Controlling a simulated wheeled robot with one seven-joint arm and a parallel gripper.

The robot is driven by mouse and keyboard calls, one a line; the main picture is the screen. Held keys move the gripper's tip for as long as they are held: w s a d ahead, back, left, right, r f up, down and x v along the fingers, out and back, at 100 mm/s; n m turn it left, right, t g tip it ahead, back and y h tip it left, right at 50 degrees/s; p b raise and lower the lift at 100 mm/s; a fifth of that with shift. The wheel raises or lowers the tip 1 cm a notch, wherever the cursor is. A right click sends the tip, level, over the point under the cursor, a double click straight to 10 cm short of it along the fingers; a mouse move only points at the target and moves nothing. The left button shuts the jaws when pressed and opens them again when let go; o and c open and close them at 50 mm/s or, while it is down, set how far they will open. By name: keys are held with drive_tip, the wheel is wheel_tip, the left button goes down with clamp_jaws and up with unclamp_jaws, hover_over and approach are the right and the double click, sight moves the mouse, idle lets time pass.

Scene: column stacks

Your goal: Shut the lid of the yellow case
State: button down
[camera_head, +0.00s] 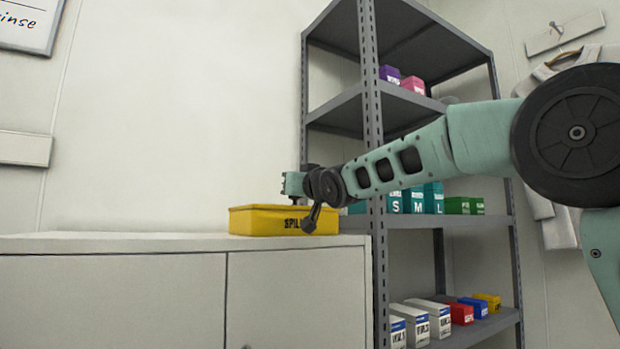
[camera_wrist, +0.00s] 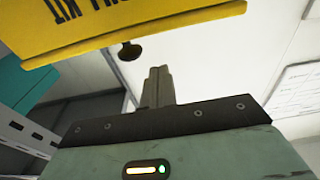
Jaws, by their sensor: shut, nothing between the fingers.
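The yellow case (camera_head: 265,221) sits on top of a white cabinet, close to its right end, with dark lettering on its front. Its top looks flat and low; no raised lid shows, but I cannot tell if the lid is fully down. It also shows upside down at the top of the wrist view (camera_wrist: 125,22), with a small dark round knob (camera_wrist: 130,51) at its edge. My gripper (camera_head: 293,188) is just above the case in the head view. In the wrist view its fingers (camera_wrist: 158,75) are together and empty. I cannot tell whether they touch the case.
A grey metal shelf rack (camera_head: 374,150) stands right of the cabinet (camera_head: 110,290), behind my arm. It holds teal boxes (camera_head: 433,197), several white boxes (camera_head: 430,318) and other coloured boxes. The cabinet top left of the case is clear. A coat hangs on the right wall.

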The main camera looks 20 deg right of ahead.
drive_tip(key=f+v, duration=0.2)
drive_tip(key=v, duration=0.8)
drive_tip(key=s+a+f+n+g+p, duration=0.1)
drive_tip(key=s+a+f+g+p, duration=0.4)
drive_tip(key=f, duration=0.5)
drive_tip(key=s+a+f+n+g+p, duration=0.1)
drive_tip(key=s+a+f+g+p, duration=0.1)
drive_tip(key=s+a+f+g, duration=0.45)
drive_tip(key=s+f+n+g+h+p, duration=0.1)
drive_tip(key=s+f+g+p, duration=0.1)
drive_tip(key=s+f, duration=0.35)
drive_tip(key=s+f+n+g+p, duration=0.1)
drive_tip(key=s+f+g, duration=0.15)
drive_tip(key=s, duration=0.65)
drive_tip(key=s+f+n+g+h+p, duration=0.1)
drive_tip(key=s+f+g+p, duration=0.1)
drive_tip(key=s+f, duration=0.45)
drive_tip(key=s+d+r+g+h+p, duration=0.1)
drive_tip(key=s+d+r+p, duration=0.1)
drive_tip(key=s, duration=0.3)
wheel_tip(320, 180, up, 36)
drive_tip(key=p, duration=3.6)
drive_tip(key=shift+w, duration=0.2)
drive_tip(key=shift+r, duration=0.15)
